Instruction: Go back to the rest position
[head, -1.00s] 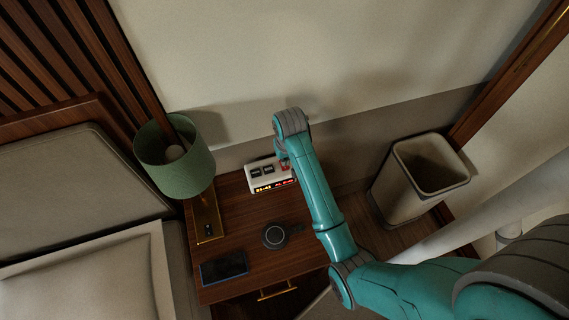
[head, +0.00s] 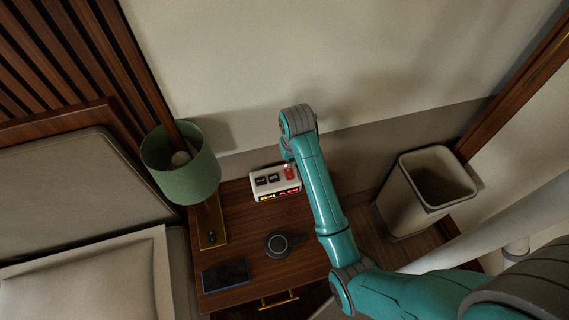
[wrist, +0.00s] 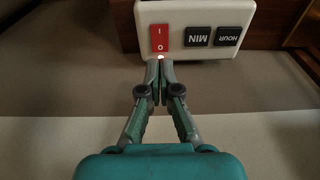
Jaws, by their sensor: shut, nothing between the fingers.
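My gripper (wrist: 160,68) is shut and empty in the wrist view. Its fingertips are at the near end of a red rocker switch (wrist: 160,37) on a white alarm clock; I cannot tell whether they touch it. The clock (wrist: 186,13) also carries two black buttons, marked HOUR (wrist: 229,36) and MIN (wrist: 197,36). In the head view the clock (head: 262,196) sits at the back of the wooden nightstand with its display lit. My arm reaches over the nightstand there and hides most of the gripper.
A bin (head: 408,207) stands to the right. A bed with a pillow (head: 85,285) is at left. The wall (head: 345,60) is behind.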

